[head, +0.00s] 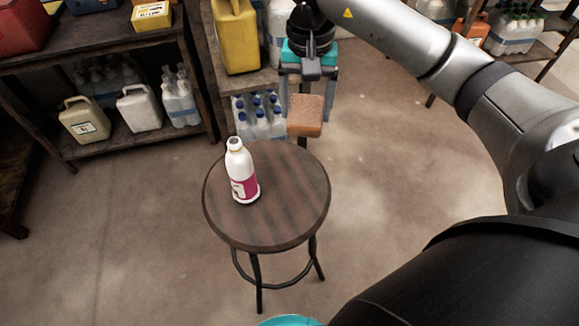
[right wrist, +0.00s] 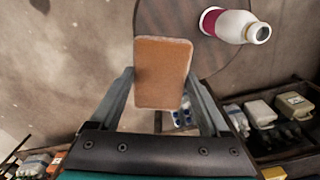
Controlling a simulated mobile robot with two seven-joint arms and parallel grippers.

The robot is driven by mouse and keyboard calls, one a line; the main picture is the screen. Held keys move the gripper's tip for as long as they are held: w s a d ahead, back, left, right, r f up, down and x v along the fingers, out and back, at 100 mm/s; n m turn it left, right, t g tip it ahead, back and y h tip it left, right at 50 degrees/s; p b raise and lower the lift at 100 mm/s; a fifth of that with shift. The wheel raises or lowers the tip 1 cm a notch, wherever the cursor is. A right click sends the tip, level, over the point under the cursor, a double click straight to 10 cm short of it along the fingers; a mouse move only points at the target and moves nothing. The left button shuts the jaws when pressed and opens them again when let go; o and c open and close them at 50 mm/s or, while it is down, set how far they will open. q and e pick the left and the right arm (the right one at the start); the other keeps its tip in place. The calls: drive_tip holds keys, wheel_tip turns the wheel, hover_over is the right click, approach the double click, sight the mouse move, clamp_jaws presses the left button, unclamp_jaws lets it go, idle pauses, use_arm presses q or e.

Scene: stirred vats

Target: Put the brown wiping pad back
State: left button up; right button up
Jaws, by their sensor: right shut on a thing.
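The brown wiping pad (head: 305,115) is a small block with a tan-orange face, held in the air above the far edge of the round stool. My right gripper (head: 306,100) is shut on the pad, its fingers on either side of it. In the right wrist view the pad (right wrist: 163,73) sits between the two fingertips (right wrist: 160,85), apart from the stool top. The stool (head: 290,215) has a dark wooden seat. My left gripper is not in view.
A white bottle with a magenta label (head: 243,172) stands upright on the stool, left of its middle. Behind are shelves with a yellow canister (head: 236,38), blue-capped bottles (head: 259,118) and pale jugs (head: 84,121). The right part of the seat is clear.

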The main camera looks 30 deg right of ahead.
drive_tip(key=b, duration=0.3)
hover_over(302, 178)
wheel_tip(302, 178, down, 9)
wheel_tip(302, 178, down, 6)
drive_tip(key=shift+a+f+b, duration=0.1)
drive_tip(key=shift+f+b, duration=0.15)
drive_tip(key=shift+b, duration=0.4)
drive_tip(key=shift+f+b, duration=0.65)
drive_tip(key=shift+f, duration=1.35)
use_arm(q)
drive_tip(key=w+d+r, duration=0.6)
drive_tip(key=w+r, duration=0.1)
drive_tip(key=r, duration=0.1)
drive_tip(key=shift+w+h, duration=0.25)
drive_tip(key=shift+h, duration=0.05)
use_arm(e)
drive_tip(key=shift+f, duration=0.2)
drive_tip(key=shift+f, duration=0.15)
drive_tip(key=o, duration=1.2)
drive_tip(key=shift+c, duration=0.2)
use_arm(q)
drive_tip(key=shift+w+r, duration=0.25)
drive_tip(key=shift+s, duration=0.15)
use_arm(e)
drive_tip(key=shift+r, duration=0.2)
